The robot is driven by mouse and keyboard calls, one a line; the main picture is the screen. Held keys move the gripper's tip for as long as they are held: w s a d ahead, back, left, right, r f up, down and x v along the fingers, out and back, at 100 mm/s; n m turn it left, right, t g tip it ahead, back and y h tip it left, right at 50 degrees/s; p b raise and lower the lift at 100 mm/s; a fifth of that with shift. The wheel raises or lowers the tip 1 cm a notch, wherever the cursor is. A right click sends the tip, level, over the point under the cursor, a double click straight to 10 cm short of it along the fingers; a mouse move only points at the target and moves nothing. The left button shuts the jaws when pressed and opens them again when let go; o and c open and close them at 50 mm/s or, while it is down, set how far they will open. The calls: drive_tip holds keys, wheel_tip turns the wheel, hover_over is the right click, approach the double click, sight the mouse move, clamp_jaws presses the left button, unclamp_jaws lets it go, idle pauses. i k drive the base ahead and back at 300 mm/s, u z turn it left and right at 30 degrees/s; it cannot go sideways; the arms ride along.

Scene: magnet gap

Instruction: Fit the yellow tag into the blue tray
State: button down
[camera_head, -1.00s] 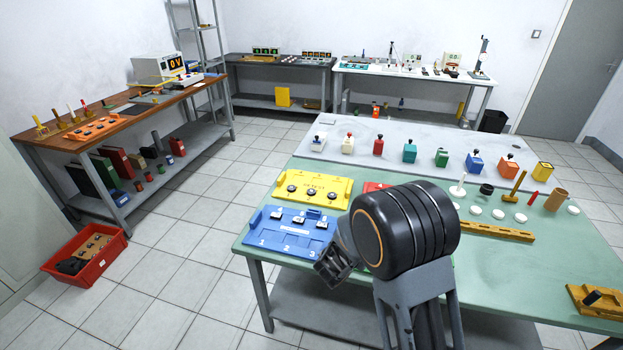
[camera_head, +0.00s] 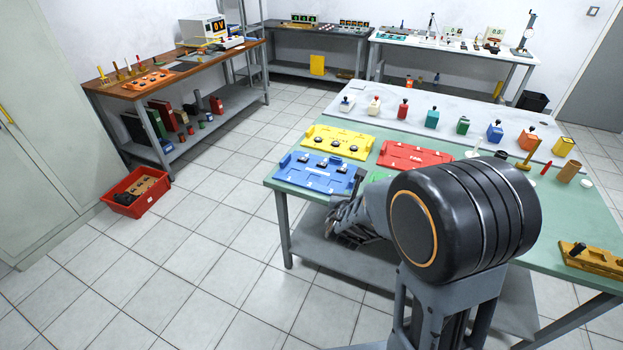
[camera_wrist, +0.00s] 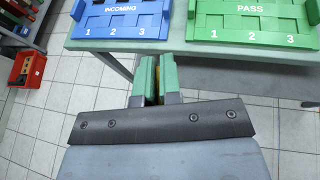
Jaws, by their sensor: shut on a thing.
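The blue tray (camera_head: 315,174) lies on the near left corner of the green table. In the wrist view the blue tray (camera_wrist: 120,28) is at the upper left, marked INCOMING with 1, 2, 3 along its near edge. The fingers are in front of the table's near edge, apart from the tray. In the head view my gripper (camera_head: 345,222) is dark and partly hidden by my arm.
Behind the blue tray is a yellow tray (camera_head: 338,142); a red tray (camera_head: 415,155) is to its right. A green tray (camera_wrist: 252,22) marked PASS lies right of the blue one. Several coloured blocks stand along the back.

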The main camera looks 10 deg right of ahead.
sight(337, 162)
drive_tip(key=u, duration=0.15)
drive_tip(key=k, duration=0.6)
drive_tip(key=u, duration=1.15)
drive_tip(key=i, duration=1)
drive_tip(key=z, duration=0.45)
drive_tip(key=i, duration=0.7)
drive_tip(key=z, duration=0.8)
